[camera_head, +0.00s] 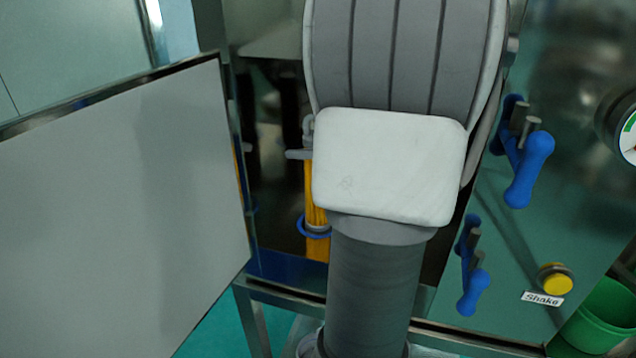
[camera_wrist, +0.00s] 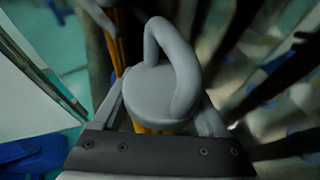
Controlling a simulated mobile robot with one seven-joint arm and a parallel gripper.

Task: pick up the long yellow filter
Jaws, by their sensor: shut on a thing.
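In the wrist view my gripper (camera_wrist: 163,100) is shut on the grey round cap of a yellow filter (camera_wrist: 152,130), one finger on each side. The cap has a curved loop handle. Only a little yellow shows below the cap; the rest is hidden. In the head view a long yellow filter (camera_head: 315,195) with a blue ring hangs upright in the cabinet, partly behind my arm. My gripper is hidden there by my own arm. I cannot tell whether this filter is the held one.
A second yellow piece (camera_wrist: 113,42) with a grey top is close by in the wrist view. An open white door panel (camera_head: 120,200) stands left. Blue handles (camera_head: 529,168), a yellow button (camera_head: 555,279) marked "Shake" and a green bin (camera_head: 603,318) are right.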

